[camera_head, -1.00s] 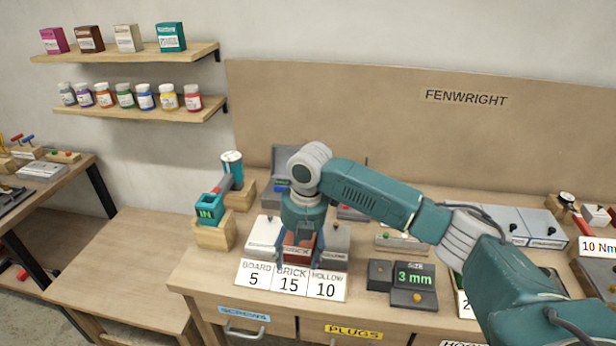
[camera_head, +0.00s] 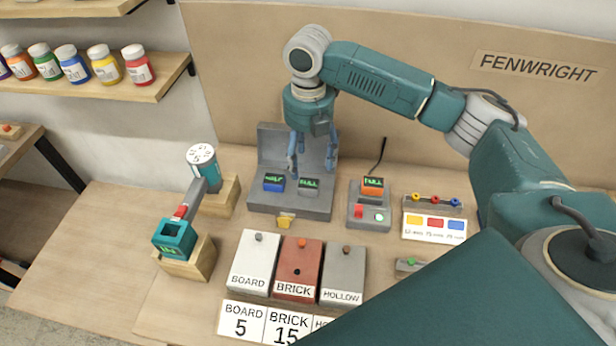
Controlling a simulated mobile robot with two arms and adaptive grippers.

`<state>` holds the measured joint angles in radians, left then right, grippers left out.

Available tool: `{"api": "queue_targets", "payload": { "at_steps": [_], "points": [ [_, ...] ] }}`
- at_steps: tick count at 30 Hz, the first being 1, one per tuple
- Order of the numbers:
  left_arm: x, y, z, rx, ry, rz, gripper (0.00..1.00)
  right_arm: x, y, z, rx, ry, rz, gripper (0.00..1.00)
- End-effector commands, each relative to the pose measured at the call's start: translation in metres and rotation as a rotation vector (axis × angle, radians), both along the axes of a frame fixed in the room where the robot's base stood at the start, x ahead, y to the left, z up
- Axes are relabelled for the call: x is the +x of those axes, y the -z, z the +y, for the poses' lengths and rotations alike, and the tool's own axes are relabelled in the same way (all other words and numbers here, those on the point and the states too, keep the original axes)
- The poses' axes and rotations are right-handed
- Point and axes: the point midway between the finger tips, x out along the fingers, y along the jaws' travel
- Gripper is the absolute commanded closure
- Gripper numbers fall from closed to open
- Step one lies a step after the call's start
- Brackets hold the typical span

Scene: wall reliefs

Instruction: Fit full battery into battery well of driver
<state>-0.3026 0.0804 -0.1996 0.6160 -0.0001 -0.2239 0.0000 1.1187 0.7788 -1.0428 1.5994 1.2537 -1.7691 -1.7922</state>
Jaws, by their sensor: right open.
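The driver (camera_head: 196,194) lies across wooden stands at the left. It has a dial on its far end and a teal battery well (camera_head: 175,238) at its near end, with a dark opening on top and green lettering on the front. A blue battery (camera_head: 274,182), apparently marked HALF, and a grey battery (camera_head: 309,187), apparently marked FULL, sit in an open grey case. An orange battery (camera_head: 372,187), apparently marked FULL, sits on a charger (camera_head: 369,211). My right gripper (camera_head: 312,170) is open and empty above the case, near the grey battery. My left gripper is not in view.
The grey case (camera_head: 290,206) has a raised lid behind my gripper. White, red-brown and grey blocks (camera_head: 298,272) stand in front, with number cards (camera_head: 266,322) before them. A colour-swatch card (camera_head: 435,227) lies right of the charger. Bare table shows left of the blocks.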

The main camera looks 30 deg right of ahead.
Motion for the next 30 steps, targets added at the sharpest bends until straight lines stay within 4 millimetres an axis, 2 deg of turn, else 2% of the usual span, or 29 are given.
{"api": "queue_targets", "payload": {
  "at_steps": [3, 9, 13, 16, 21, 29, 30],
  "points": [
    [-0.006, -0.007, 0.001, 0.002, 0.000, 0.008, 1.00, -0.002, 0.019, 0.000, -0.001, 0.000, 0.006, 0.36],
    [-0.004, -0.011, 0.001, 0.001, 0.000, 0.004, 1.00, -0.001, 0.038, 0.000, 0.000, 0.000, 0.003, 0.36],
    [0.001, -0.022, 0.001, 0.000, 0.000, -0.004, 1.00, -0.002, 0.049, 0.000, -0.001, 0.001, 0.004, 0.36],
    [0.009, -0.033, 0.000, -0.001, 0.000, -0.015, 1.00, -0.003, 0.064, 0.001, -0.001, 0.001, 0.006, 0.36],
    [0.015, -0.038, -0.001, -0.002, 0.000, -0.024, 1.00, -0.002, 0.086, 0.001, 0.000, 0.001, 0.001, 0.36],
    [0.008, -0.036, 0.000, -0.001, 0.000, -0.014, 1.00, -0.002, 0.091, 0.001, 0.000, 0.000, 0.000, 0.36],
    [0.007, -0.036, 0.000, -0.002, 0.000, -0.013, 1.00, -0.002, 0.091, 0.001, 0.000, 0.000, 0.000, 0.42]
  ]
}}
